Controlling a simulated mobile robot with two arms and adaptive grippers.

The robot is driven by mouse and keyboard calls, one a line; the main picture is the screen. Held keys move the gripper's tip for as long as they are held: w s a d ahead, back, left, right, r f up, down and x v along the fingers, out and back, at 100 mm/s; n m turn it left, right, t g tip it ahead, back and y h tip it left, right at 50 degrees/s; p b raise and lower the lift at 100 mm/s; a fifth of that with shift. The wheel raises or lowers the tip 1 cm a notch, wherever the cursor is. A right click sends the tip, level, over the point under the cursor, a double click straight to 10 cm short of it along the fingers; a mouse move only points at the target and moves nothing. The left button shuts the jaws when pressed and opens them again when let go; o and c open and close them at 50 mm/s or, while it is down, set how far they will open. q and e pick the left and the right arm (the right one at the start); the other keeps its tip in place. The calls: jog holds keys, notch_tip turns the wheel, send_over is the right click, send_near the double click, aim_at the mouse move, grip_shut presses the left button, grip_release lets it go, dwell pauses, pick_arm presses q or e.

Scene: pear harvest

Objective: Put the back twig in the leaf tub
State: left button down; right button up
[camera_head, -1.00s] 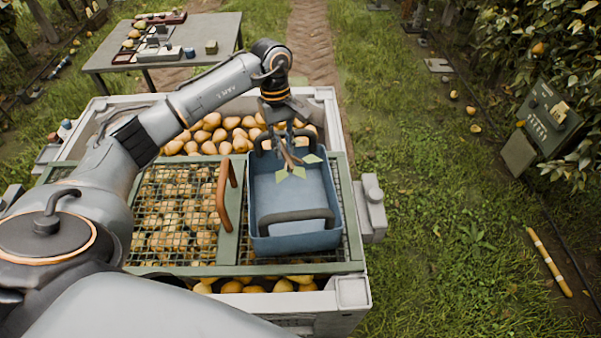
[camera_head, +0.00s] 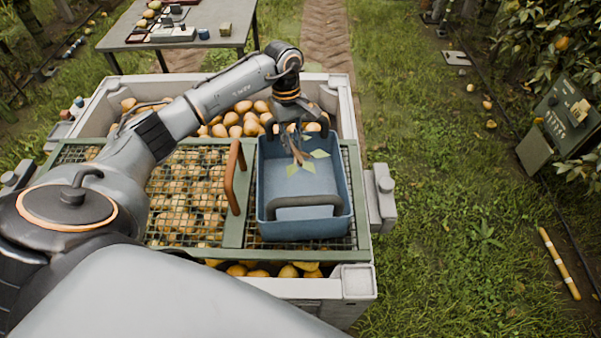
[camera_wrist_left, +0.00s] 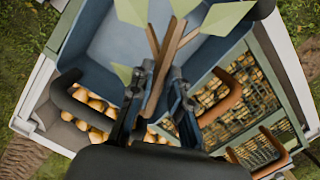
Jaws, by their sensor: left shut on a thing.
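My left gripper (camera_head: 290,128) is shut on a brown twig (camera_head: 299,156) with several pale green leaves. It holds the twig at the far end of the blue leaf tub (camera_head: 288,228), with the leaves over the tub's inside. In the left wrist view the twig (camera_wrist_left: 161,66) runs between the two fingers, and its leaves (camera_wrist_left: 226,17) spread over the tub floor (camera_wrist_left: 110,42). The tub looks empty inside. Whether the twig touches it, I cannot tell. My right gripper is in neither view.
The tub stands on a green mesh lid with a brown handle (camera_head: 232,178), over a pale bin (camera_head: 352,281) full of pears. A grey table (camera_head: 232,36) stands behind. A green panel (camera_head: 560,118) stands at right. The grass right of the bin is mostly clear.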

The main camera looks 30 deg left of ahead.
pick_arm(q)
jog(key=c, duration=1.2)
grip_release()
jog(key=r, duration=0.4)
jog(key=a+r, duration=0.1)
jog(key=r, duration=0.3)
jog(key=w+r, duration=0.1)
jog(key=r, duration=0.3)
jog(key=shift+a, duration=0.3)
jog(key=shift+s+f, duration=0.1)
jog(key=shift+f, duration=0.05)
